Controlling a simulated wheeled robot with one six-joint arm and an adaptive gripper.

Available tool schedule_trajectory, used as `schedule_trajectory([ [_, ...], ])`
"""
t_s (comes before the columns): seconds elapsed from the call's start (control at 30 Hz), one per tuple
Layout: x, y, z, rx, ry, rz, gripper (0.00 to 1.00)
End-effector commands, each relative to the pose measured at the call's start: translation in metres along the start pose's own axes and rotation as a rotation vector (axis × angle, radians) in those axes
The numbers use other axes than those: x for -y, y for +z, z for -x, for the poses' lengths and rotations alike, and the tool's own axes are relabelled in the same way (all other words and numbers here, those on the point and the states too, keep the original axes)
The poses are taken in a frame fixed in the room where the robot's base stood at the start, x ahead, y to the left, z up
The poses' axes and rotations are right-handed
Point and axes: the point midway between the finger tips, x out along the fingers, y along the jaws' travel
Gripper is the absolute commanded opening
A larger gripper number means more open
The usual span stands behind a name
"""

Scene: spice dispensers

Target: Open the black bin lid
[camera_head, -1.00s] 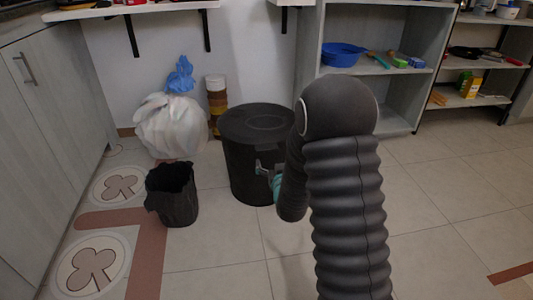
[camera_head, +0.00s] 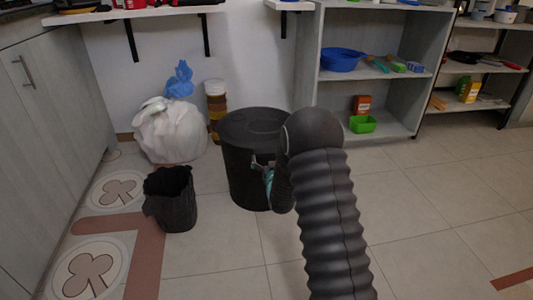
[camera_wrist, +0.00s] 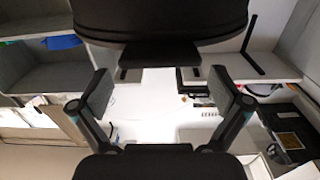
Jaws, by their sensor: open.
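The black bin (camera_head: 243,180) stands upright on the floor, round, with its flat lid (camera_head: 250,122) closed on top. My gripper (camera_head: 262,163) is at the bin's front right side, below the lid's rim, partly hidden by my arm. In the wrist view, my gripper (camera_wrist: 162,92) is open, its two fingers apart with nothing between their tips. A wide, dark rounded edge, which looks like the lid (camera_wrist: 165,22), fills the top of that view. A dark flat tab (camera_wrist: 160,54) sits under it, just beyond the fingertips. I cannot tell whether anything touches.
A small black waste basket (camera_head: 171,199) stands to the left of the bin. A white bag (camera_head: 170,132) and a stacked brown column (camera_head: 216,108) are behind. A shelf unit (camera_head: 388,80) is at right. Floor in front is clear.

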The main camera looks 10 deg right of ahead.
Motion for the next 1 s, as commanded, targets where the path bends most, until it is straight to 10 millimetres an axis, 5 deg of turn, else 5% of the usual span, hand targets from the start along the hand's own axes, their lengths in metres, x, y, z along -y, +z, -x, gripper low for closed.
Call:
schedule_trajectory([
  [0.3,0.000,0.000,-0.034,-0.001,0.000,0.000,1.00],
  [0.63,0.000,0.000,-0.036,0.000,0.000,0.000,1.00],
  [0.9,0.000,0.000,-0.036,0.000,0.000,0.000,0.35],
  [1.0,-0.001,-0.001,-0.036,0.001,0.001,0.000,0.31],
])
